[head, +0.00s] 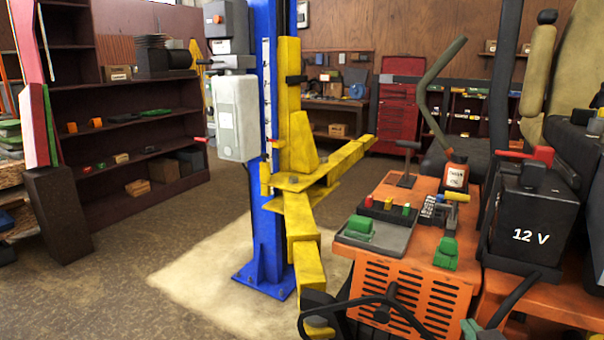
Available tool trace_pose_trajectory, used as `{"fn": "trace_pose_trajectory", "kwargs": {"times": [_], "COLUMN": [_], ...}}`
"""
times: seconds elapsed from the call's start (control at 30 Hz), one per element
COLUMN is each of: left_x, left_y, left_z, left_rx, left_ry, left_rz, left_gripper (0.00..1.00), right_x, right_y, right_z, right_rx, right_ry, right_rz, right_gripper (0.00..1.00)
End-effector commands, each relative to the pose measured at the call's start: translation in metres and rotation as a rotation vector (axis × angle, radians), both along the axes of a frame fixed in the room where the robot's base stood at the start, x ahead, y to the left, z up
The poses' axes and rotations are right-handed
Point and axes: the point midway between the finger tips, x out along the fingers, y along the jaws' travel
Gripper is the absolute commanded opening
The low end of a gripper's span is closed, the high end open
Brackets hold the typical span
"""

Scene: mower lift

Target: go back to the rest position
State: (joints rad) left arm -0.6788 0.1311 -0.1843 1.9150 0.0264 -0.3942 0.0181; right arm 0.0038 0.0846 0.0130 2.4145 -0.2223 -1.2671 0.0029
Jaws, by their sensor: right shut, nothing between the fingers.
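My right gripper (474,330) shows only in part at the bottom edge of the head view, as small teal and dark pieces in front of the orange mower (400,290). It is shut and holds nothing. Most of its body is cut off by the frame edge. My left gripper is not in view. The blue lift post (264,215) stands left of the mower. Its yellow arms (303,240) reach out beside the mower, one toward the right and one down toward the front.
A grey tray (375,240) with a green part lies on the mower. A black 12 V battery (530,225), an orange bottle (456,172) and upright levers are close by. Shelves (130,150) stand at the left, a red cabinet (398,105) behind. Floor left of the post is clear.

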Motion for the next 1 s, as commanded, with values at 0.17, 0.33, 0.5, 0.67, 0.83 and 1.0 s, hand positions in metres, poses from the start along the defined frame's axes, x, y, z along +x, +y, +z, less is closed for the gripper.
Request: {"fn": "trace_pose_trajectory", "kwargs": {"times": [0.17,0.33,0.5,0.67,0.83,1.0], "left_x": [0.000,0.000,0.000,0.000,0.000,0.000], "left_y": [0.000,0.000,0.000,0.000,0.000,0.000], "left_z": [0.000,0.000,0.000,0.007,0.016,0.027], "left_rx": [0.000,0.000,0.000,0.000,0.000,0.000], "left_ry": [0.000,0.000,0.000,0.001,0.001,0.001], "left_rz": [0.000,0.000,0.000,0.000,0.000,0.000], "left_gripper": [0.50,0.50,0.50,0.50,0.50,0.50], "right_x": [-0.070,-0.140,-0.207,-0.208,-0.190,-0.178], "right_y": [0.035,0.060,0.080,0.090,0.101,0.113], "right_z": [-0.111,-0.172,-0.208,-0.226,-0.245,-0.266], "right_rx": [0.070,0.128,0.178,0.198,0.214,0.237], "right_ry": [0.357,0.613,0.823,0.810,0.703,0.572], "right_rz": [0.093,0.156,0.207,0.237,0.271,0.307], "right_gripper": [0.00,0.00,0.00,0.00,0.00,0.00]}}
